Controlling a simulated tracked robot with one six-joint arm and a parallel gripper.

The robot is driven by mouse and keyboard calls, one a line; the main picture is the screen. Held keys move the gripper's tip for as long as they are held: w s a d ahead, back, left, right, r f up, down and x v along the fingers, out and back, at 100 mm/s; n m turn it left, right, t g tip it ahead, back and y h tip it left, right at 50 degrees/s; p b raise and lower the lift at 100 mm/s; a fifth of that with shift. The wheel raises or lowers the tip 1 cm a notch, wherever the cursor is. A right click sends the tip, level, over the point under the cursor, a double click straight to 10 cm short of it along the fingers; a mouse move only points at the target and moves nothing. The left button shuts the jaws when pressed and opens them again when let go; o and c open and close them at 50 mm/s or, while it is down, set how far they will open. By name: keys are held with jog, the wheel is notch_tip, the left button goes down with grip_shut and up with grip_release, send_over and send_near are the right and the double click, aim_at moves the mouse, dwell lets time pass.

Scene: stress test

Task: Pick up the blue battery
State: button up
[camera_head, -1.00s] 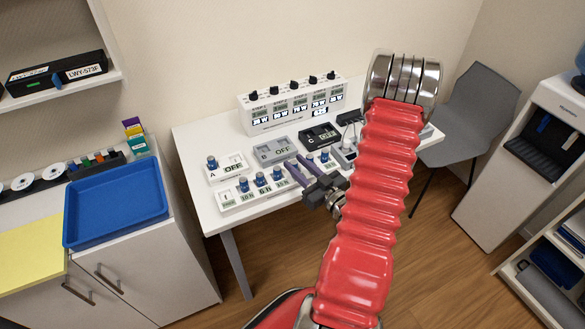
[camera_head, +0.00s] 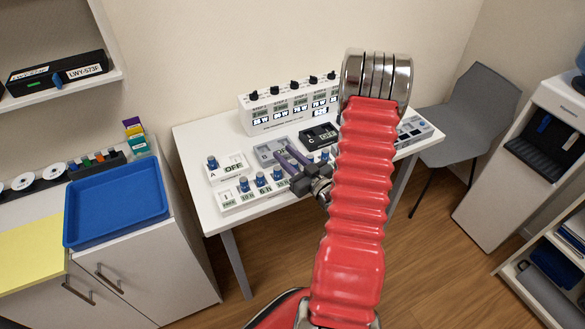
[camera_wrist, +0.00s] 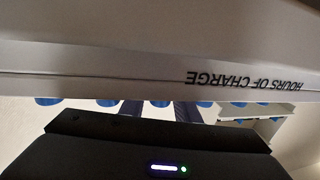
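Several blue batteries stand upright on the white desk's panels in the head view. One battery (camera_head: 212,162) is on panel A (camera_head: 228,167). Others are in the front row: a left one (camera_head: 244,184), a middle one (camera_head: 261,179) and a right one (camera_head: 277,173). My gripper (camera_head: 284,151) has two purple fingers apart with nothing seen between them. In the wrist view, my gripper (camera_wrist: 158,113) shows both dark fingers apart. Several blue battery ends, one at far left (camera_wrist: 48,101), show along a white edge.
A white box with dials (camera_head: 270,122) stands at the desk's back. A black panel C (camera_head: 318,137) lies right of panel B. A blue tray (camera_head: 112,205) is on the left cabinet. A grey chair (camera_head: 468,112) stands right of the desk (camera_head: 190,140).

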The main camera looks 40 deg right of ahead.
jog(key=shift+w, duration=0.15)
dwell(0.4)
grip_shut()
